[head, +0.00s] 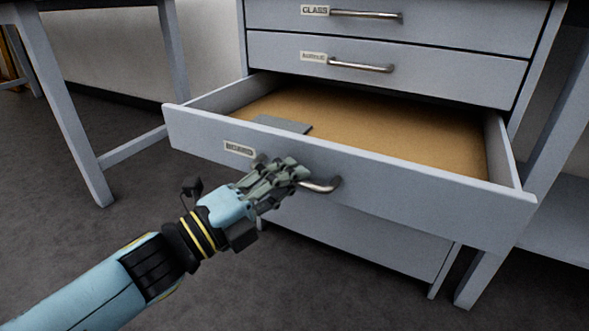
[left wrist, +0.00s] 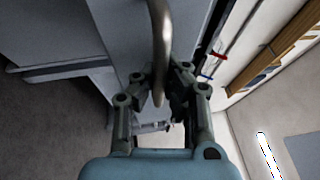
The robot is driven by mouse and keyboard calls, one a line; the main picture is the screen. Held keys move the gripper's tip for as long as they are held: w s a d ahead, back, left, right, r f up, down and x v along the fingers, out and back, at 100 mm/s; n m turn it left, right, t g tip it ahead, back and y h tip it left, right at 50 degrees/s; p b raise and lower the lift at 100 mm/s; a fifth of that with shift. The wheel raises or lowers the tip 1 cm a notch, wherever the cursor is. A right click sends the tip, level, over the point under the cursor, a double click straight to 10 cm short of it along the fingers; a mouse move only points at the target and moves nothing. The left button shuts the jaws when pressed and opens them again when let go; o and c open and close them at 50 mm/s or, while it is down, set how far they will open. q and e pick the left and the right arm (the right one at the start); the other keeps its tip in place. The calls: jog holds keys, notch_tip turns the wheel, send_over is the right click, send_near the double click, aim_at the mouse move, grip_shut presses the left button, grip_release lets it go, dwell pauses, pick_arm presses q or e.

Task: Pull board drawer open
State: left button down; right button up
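The board drawer (head: 420,197) is pulled well out of the grey cabinet in the head view, with its tan bottom showing. Its front bears a label (head: 239,148) that seems to read BOARD. My left gripper (head: 289,171) is at the left part of the curved metal handle (head: 324,186) and hides that end. In the left wrist view the handle (left wrist: 159,30) runs between the two fingers of my left gripper (left wrist: 165,76), which are closed about it. My right gripper is not in view.
Table legs (head: 65,120) stand to the left. The dark floor before the cabinet is clear.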

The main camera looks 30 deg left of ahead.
pick_arm(q)
jog(key=shift+f, duration=0.25)
jog(key=c, duration=1.4)
grip_release()
jog(key=shift+r, duration=0.1)
jog(key=v, duration=1.2)
jog(key=shift+a, duration=0.1)
